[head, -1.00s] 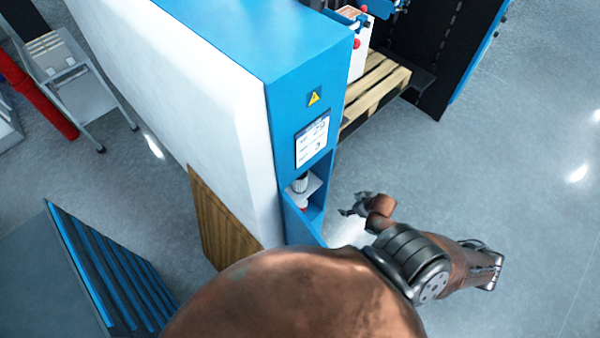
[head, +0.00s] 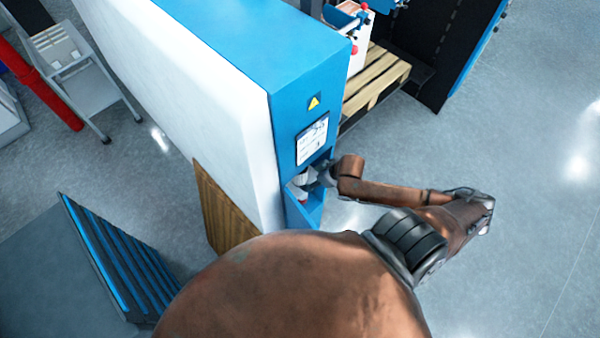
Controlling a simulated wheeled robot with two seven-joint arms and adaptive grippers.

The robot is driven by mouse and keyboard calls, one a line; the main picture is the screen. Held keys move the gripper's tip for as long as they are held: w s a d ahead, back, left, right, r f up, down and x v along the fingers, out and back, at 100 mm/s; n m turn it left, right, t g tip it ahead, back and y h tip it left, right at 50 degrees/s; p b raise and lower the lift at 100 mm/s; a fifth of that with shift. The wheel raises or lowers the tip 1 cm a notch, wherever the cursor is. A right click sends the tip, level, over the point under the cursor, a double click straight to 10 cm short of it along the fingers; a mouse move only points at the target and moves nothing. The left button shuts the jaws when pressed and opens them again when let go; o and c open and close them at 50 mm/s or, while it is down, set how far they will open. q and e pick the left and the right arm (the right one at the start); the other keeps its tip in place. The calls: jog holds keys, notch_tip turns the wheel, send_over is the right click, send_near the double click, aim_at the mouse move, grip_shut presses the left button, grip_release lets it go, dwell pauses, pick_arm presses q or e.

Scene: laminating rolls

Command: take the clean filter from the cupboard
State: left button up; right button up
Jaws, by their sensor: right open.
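The cupboard is an open recess (head: 314,211) low in the blue end face of a tall white-and-blue cabinet (head: 285,105). A small whitish filter (head: 301,180) stands inside it, partly hidden by my gripper. My right gripper (head: 314,178) reaches into the recess from the right, its open fingers at the filter. I cannot tell whether the fingers touch it. My left gripper is not in view.
A label panel (head: 312,140) and a yellow warning sign (head: 314,102) are on the cabinet face above the recess. A wooden pallet (head: 375,85) lies behind at the right. A grey cart (head: 75,75) stands at the left. The floor on the right is clear.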

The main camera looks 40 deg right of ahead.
aim_at(306, 174)
jog(key=shift+w+a+p, duration=0.15)
jog(key=shift+w+a, duration=0.05)
jog(key=shift+w, duration=0.55)
jog(key=shift+w+a+p, duration=0.15)
jog(key=shift+w+a, duration=0.05)
jog(key=shift+w, duration=0.5)
jog(key=x, duration=0.5)
jog(key=shift+p, duration=0.3)
jog(key=shift+c, duration=0.3)
jog(key=c, duration=1.2)
